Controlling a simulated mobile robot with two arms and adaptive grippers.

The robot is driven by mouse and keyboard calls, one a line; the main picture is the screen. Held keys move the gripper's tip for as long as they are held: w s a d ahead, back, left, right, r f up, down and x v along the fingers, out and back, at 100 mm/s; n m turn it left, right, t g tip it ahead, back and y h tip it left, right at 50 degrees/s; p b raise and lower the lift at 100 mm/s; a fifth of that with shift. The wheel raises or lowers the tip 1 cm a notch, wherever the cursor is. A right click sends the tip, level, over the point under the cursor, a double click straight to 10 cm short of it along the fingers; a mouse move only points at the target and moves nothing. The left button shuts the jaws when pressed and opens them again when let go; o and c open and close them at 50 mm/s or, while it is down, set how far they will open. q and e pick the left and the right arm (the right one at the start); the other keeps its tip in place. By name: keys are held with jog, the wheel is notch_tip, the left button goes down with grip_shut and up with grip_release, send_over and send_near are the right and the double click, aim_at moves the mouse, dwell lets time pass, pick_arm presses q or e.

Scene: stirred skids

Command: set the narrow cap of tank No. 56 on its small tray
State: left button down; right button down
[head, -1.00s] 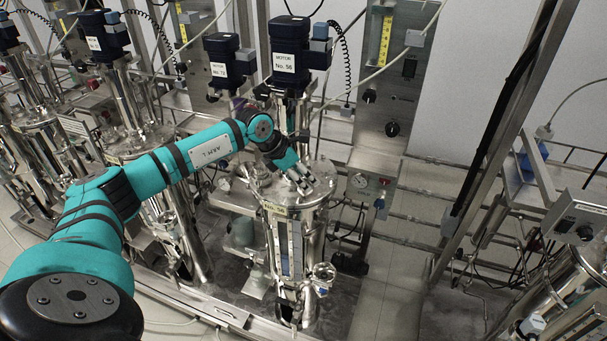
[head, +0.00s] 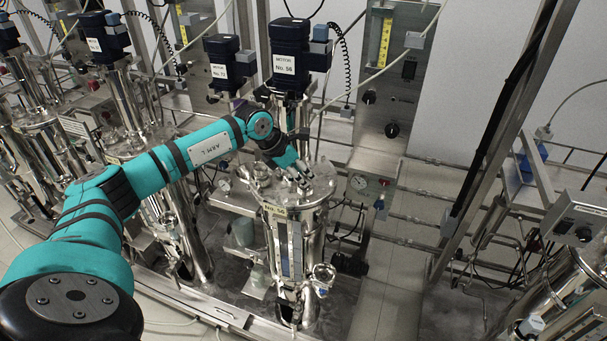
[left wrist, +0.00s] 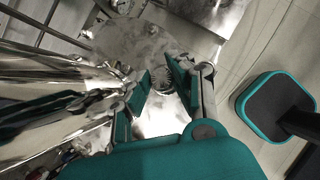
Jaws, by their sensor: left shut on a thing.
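Tank No. 56 (head: 291,245) is a steel vessel in the middle of the head view, below the motor marked No. 56 (head: 290,50). My left gripper (head: 303,181) is over its shiny lid (head: 322,188), pointing down. In the left wrist view, the gripper (left wrist: 161,77) has its fingers around a small round metal piece, apparently the narrow cap (left wrist: 162,83). The fingers hide most of it, and its height over the lid is hard to judge. My right gripper is out of view.
More tanks (head: 40,130) stand farther left. Bare floor shows to the right, before a slanted post (head: 492,150).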

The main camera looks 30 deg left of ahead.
aim_at(304, 176)
pick_arm(q)
jog(key=shift+r, duration=0.2)
dwell(0.4)
jog(key=shift+r+p, duration=1.7)
jog(key=shift+r, duration=1.25)
